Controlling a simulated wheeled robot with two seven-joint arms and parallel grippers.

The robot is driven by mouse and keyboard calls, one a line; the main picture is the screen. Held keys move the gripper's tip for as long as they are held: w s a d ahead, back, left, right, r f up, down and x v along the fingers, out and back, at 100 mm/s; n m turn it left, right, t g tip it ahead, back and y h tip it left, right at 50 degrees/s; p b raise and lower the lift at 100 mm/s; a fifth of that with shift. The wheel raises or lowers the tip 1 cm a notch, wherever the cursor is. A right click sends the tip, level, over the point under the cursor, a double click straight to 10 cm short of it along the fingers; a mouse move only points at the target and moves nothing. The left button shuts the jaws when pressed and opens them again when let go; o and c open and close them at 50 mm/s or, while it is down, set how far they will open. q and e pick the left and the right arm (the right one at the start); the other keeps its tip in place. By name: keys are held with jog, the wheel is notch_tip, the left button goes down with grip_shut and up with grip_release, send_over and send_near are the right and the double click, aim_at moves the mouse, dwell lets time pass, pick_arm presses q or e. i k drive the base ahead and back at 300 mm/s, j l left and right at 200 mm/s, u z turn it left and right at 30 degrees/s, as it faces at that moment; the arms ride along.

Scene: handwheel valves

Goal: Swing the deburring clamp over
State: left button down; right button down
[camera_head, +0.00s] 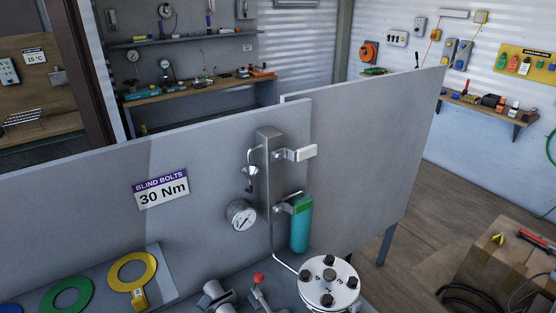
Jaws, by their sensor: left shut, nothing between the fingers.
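A small clamp lever with a red ball knob (259,279) stands on the grey bench at the bottom centre. It leans back, and its lower part is cut off by the picture's edge. I take the lever to be the deburring clamp, though no label shows. What looks like my left gripper (217,296) is a grey shape just left of the lever, partly cut off at the bottom edge. It is shut and empty, and a gap shows between it and the red knob. My right gripper is not in view.
A round flange with several dark bolts (329,280) stands right of the lever. Behind it are a gauge (241,215), a green cylinder (301,226) and a grey post (269,180) against the panel. A yellow ring (119,273) and a green ring lie left.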

aim_at(258, 277)
jog(key=k+l, duration=0.25)
jog(key=k, duration=0.2)
jog(key=k+l, duration=0.25)
jog(key=k, duration=0.25)
